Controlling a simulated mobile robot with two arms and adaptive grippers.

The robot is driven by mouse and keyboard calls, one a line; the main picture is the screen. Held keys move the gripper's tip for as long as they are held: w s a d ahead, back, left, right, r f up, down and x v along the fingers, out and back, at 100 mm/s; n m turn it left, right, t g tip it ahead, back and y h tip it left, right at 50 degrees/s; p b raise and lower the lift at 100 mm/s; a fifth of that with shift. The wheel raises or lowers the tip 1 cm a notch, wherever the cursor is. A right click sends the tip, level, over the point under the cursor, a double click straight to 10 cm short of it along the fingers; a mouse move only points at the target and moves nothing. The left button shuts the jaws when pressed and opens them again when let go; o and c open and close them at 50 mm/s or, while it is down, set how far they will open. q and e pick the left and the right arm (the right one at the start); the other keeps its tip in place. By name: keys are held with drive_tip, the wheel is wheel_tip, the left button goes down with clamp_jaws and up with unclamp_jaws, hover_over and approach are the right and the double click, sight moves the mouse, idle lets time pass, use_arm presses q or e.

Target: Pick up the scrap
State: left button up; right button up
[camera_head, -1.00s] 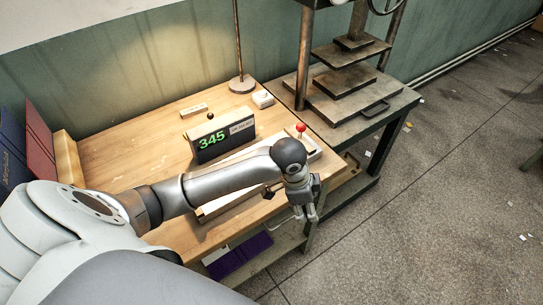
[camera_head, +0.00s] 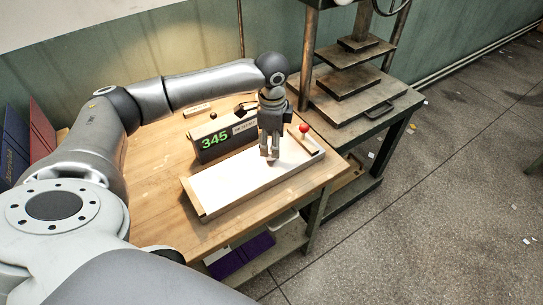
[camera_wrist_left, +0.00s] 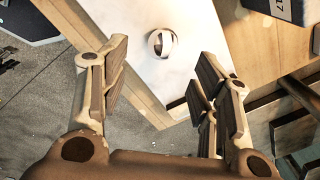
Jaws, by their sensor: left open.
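A small curled, whitish, ring-like piece with a dark inside, which looks like the scrap (camera_wrist_left: 162,43), lies on the white surface of the feeder tray (camera_wrist_left: 120,15) in the left wrist view. My left gripper (camera_head: 270,158) points down over the right part of the wooden-edged feeder tray (camera_head: 196,197) in the head view. In the left wrist view its open fingers (camera_wrist_left: 160,85) stand wide apart, with nothing between the tips. The piece shows beyond the fingertips, between them and apart from both. In the head view the fingers largely hide that spot. My right gripper is not in view.
A dark box with a green 345 display (camera_head: 214,140) stands behind the tray. A red knob (camera_head: 304,128) is at the tray's right end. A metal press (camera_head: 350,85) stands at the right. The wooden table (camera_head: 160,165) is clear left of the tray.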

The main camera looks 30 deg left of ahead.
use_arm(q)
drive_tip(key=shift+w+a+f+p, duration=0.15)
drive_tip(key=shift+f+p, duration=0.15)
drive_tip(key=shift+f, duration=1.4)
drive_tip(key=shift+w+a+f+p, duration=0.15)
drive_tip(key=shift+f+p, duration=0.1)
drive_tip(key=shift+f, duration=1.45)
drive_tip(key=c, duration=0.8)
drive_tip(key=shift+o, duration=0.2)
